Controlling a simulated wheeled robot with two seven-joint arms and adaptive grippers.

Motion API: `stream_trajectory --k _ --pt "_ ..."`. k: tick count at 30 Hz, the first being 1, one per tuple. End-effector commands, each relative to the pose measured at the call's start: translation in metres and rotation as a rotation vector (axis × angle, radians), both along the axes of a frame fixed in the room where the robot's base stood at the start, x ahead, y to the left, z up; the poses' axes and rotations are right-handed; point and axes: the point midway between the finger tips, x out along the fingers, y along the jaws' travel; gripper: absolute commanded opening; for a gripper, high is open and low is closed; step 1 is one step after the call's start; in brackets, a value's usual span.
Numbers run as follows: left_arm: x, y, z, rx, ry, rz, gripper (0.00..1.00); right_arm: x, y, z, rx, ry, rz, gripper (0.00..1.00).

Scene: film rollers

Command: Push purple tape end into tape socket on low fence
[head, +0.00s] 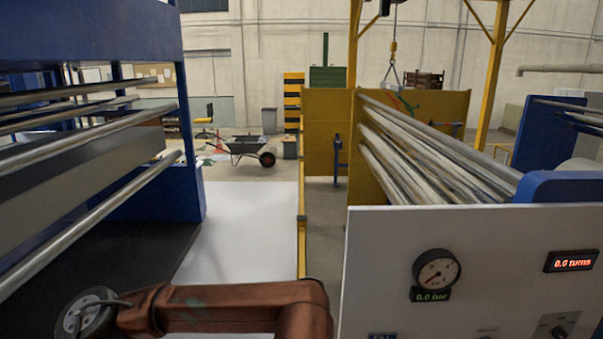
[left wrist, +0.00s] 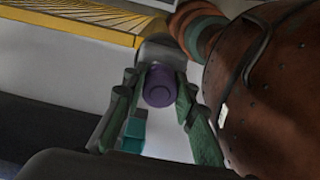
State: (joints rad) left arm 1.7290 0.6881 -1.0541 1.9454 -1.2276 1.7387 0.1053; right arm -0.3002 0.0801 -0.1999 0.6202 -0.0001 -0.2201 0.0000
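In the left wrist view my left gripper (left wrist: 161,82) has two green fingers, one on each side of the purple tape end (left wrist: 159,86). The fingertips appear closed against its sides. The purple tape end is a short round plug. A grey part (left wrist: 160,52) lies just beyond it; I cannot tell whether this is the tape socket or whether they touch. A teal block (left wrist: 134,133) shows between the fingers, below the purple end. In the head view the low yellow fence (head: 302,235) runs along the white floor; neither gripper shows there. My right gripper is in neither view.
A white panel (head: 400,235) with a gauge (head: 437,270) stands at right, under long pale rollers (head: 430,150). A blue frame with metal rollers (head: 90,190) fills the left. A wheelbarrow (head: 245,148) stands farther back. White floor (head: 250,220) between is clear.

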Motion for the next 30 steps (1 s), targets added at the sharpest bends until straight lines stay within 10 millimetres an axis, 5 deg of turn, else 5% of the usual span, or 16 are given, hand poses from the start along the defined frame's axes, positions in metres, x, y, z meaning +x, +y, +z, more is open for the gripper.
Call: stream_trajectory --k 10,30 --pt "0.000 0.000 0.000 0.000 0.000 0.000 0.00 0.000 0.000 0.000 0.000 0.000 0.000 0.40" --pt "0.000 0.000 0.013 -0.001 -0.001 0.000 0.00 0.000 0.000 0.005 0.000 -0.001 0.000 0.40"
